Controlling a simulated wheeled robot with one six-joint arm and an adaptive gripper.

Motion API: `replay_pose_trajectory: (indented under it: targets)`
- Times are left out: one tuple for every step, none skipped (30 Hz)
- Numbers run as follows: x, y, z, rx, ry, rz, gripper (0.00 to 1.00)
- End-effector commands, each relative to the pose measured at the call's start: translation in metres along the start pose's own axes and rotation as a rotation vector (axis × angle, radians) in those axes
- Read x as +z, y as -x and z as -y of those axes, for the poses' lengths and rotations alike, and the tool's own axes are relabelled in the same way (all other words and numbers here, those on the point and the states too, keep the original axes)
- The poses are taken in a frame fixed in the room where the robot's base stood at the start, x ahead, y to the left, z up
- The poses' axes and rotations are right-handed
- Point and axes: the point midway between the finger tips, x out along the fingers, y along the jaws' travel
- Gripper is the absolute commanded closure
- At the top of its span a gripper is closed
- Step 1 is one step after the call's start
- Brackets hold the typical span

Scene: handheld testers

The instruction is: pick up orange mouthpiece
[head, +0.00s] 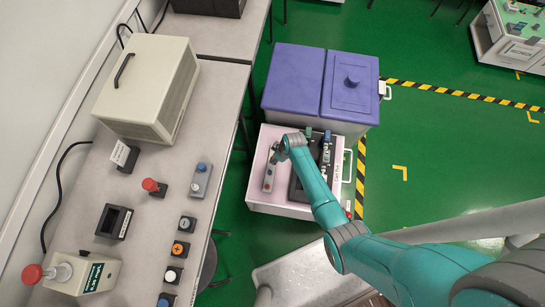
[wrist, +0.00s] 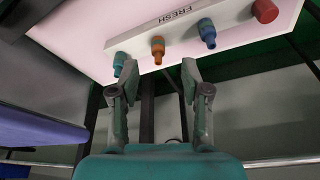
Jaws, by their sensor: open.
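In the wrist view the orange mouthpiece (wrist: 157,48) sits in a pale rack (wrist: 130,46) labelled FRESH, between a teal mouthpiece (wrist: 119,63) on its left and a blue mouthpiece (wrist: 207,35) on its right. A red piece (wrist: 265,11) is at the rack's far right. My gripper (wrist: 160,72) is open and empty. The orange mouthpiece appears between its two fingertips and just beyond them, with no visible contact. In the head view my gripper (head: 279,153) is over the grey rack (head: 270,172) on the pale pink cart top (head: 257,197); the orange mouthpiece cannot be made out there.
A dark tray (head: 297,188) with devices lies right of the rack. Purple bins (head: 293,85) stand behind the cart. A grey bench (head: 150,212) with several buttons and a beige box (head: 148,85) is at left. Green floor (head: 425,150) is open at right.

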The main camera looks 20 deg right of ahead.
Motion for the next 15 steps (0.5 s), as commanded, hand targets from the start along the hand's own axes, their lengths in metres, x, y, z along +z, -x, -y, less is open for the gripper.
replay_pose_trajectory:
  targets:
    - [-0.001,-0.002,0.000,0.000,0.000,0.000,0.53]
    - [-0.002,-0.004,-0.001,0.000,0.000,0.000,0.53]
    - [-0.003,-0.007,-0.001,0.000,0.000,-0.001,0.53]
    - [-0.003,-0.010,-0.001,0.000,0.000,0.000,0.53]
    - [-0.004,-0.013,-0.001,-0.001,0.000,0.001,0.53]
    - [-0.005,-0.017,-0.002,-0.001,0.000,0.000,0.53]
    - [-0.007,-0.020,-0.002,-0.001,0.000,0.000,0.53]
    - [-0.007,-0.024,-0.002,-0.001,0.000,0.001,0.53]
    - [-0.008,-0.028,-0.003,-0.001,0.000,0.000,0.53]
    - [-0.010,-0.031,-0.003,-0.001,0.000,0.000,0.53]
    - [-0.009,-0.034,-0.003,-0.001,0.000,0.001,0.53]
    - [-0.008,-0.038,-0.003,-0.001,-0.001,0.001,0.53]
    - [-0.009,-0.040,-0.003,-0.001,0.000,0.001,0.53]
    - [-0.009,-0.043,-0.003,-0.001,-0.001,0.001,0.53]
    - [-0.009,-0.045,-0.003,0.000,0.000,0.000,0.53]
